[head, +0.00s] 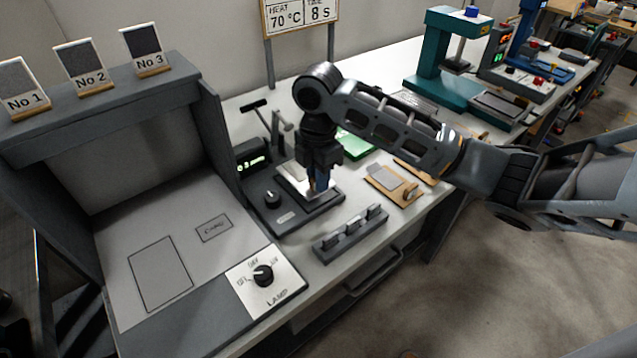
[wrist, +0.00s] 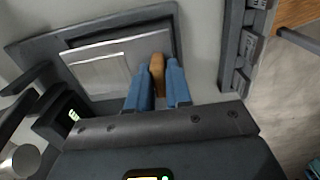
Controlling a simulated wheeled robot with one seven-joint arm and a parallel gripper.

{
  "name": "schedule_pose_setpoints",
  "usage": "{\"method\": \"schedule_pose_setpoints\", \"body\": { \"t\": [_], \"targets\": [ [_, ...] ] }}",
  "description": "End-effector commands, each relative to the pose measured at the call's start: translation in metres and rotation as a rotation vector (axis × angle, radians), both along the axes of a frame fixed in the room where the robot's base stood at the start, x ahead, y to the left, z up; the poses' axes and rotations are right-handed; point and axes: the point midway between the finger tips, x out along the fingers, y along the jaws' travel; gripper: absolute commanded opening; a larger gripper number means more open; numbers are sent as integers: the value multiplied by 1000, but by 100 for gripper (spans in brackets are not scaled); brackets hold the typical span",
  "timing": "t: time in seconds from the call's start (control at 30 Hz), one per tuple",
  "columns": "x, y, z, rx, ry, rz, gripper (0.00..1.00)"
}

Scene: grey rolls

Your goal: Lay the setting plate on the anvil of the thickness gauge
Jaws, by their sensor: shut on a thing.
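My gripper (head: 318,188) points down over a dark grey unit with a knob, which I take as the thickness gauge (head: 285,220). Its green display (head: 250,164) faces forward at its left. The blue fingers (wrist: 158,88) are shut on a tan handle (wrist: 157,68), which appears to belong to the setting plate. Pale metal (wrist: 100,68) lies beside and beneath the handle; it also shows as a bright patch left of the fingers in the head view (head: 288,177). I cannot tell where held plate and anvil meet, or whether they touch.
A lamp booth (head: 165,215) stands at left. A slotted grey block (head: 350,235) lies at the bench's front edge. A wooden board with a metal piece (head: 395,187) and a green mat (head: 353,147) lie right of the gauge. A teal press (head: 435,85) stands farther back.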

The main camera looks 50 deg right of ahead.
Motion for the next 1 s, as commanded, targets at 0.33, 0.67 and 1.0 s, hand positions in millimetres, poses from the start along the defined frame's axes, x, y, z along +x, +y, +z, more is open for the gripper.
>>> {"method": "schedule_pose_setpoints", "body": {
  "t": [0.33, 0.67, 1.0],
  "targets": [
    [0, -1, -27, 0, 0, 0, 0],
    [0, -1, -29, 0, 0, 0, 27],
    [0, -1, -29, 0, 0, 0, 45]
  ]
}}
